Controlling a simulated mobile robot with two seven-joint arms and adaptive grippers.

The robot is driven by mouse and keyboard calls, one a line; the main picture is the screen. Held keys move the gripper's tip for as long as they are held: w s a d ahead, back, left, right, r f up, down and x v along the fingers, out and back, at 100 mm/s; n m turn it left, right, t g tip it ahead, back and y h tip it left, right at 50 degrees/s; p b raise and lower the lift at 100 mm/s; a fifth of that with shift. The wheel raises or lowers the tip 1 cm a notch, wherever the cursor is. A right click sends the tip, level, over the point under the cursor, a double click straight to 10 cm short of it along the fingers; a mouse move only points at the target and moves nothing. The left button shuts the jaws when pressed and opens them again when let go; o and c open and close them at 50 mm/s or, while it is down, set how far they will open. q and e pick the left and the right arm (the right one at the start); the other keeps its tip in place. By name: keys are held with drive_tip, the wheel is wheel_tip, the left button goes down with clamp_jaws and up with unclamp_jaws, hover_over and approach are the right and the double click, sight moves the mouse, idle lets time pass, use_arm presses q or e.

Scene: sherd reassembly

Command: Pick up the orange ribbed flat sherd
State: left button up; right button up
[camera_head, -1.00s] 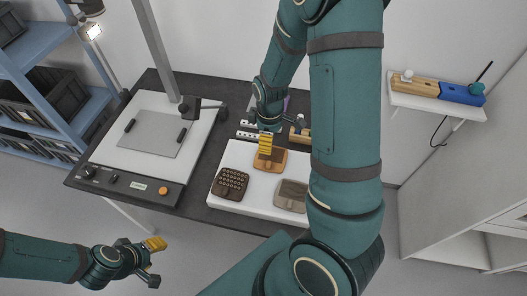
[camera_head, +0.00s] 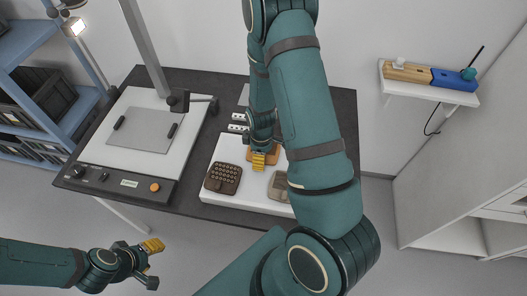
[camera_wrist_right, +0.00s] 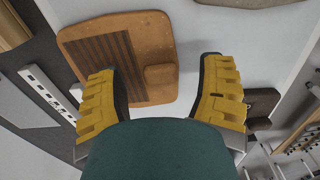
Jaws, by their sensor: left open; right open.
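The orange ribbed flat sherd (camera_head: 249,155) lies on a white board (camera_head: 214,196), partly hidden by my right gripper (camera_head: 259,163) in the head view. In the right wrist view the orange sherd (camera_wrist_right: 140,37) shows dark parallel ribs and a raised block near its edge. The yellow fingers of my right gripper (camera_wrist_right: 160,66) are open and empty, spread on either side of that block. I cannot tell how high they are above it. My left gripper (camera_head: 151,247) is open and empty, away from the table at the lower left.
A dark brown studded sherd (camera_head: 222,178) lies left of the orange one, and a grey-brown sherd (camera_head: 279,187) lies to its right, partly behind my arm. White slotted strips (camera_head: 238,123) lie behind the board. A white panel machine (camera_head: 100,158) fills the left of the table.

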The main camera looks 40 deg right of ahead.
drive_tip(key=shift+f, duration=0.15)
clamp_jaws()
